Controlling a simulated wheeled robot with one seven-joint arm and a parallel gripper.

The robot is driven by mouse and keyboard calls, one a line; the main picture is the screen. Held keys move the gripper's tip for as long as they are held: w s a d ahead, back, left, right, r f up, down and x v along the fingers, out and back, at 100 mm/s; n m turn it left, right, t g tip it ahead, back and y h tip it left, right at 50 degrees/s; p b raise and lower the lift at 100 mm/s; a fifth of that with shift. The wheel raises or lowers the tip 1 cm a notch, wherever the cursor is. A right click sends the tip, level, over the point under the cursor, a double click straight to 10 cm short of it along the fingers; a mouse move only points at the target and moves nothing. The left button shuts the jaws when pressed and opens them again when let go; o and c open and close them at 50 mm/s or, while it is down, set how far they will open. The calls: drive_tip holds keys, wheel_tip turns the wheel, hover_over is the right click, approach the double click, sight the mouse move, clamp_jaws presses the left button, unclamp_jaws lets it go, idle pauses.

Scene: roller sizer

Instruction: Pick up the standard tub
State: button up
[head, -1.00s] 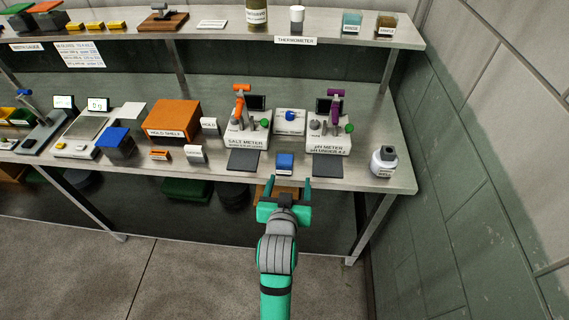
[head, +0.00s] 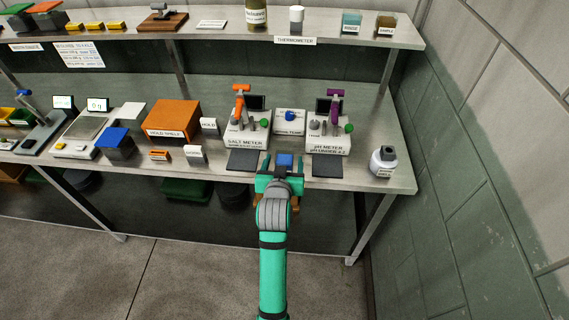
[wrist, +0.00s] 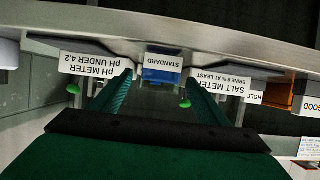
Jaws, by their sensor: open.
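The standard tub is a small blue block-like tub (head: 284,160) at the bench's front edge, between two dark pads. In the wrist view the tub (wrist: 161,77) appears upside down, with a white "STANDARD" label (wrist: 163,61) facing me. My gripper (head: 281,166) is open, its two green fingers pointing at the tub. In the wrist view the fingers (wrist: 158,90) lie to either side of the tub's image, with a gap on both sides. The gripper partly hides the tub's front in the head view. I cannot tell whether the fingertips reach past its front face.
The salt meter (head: 246,143) stands behind left and the pH meter (head: 329,146) behind right. Dark pads (head: 243,160) (head: 327,170) flank the tub closely. A white bottle (head: 384,162) stands at right. The overhead shelf (head: 225,28) holds jars.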

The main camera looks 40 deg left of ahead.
drive_tip(key=shift+x, duration=0.95)
drive_tip(key=c, duration=1.2)
drive_tip(key=shift+r, duration=0.15)
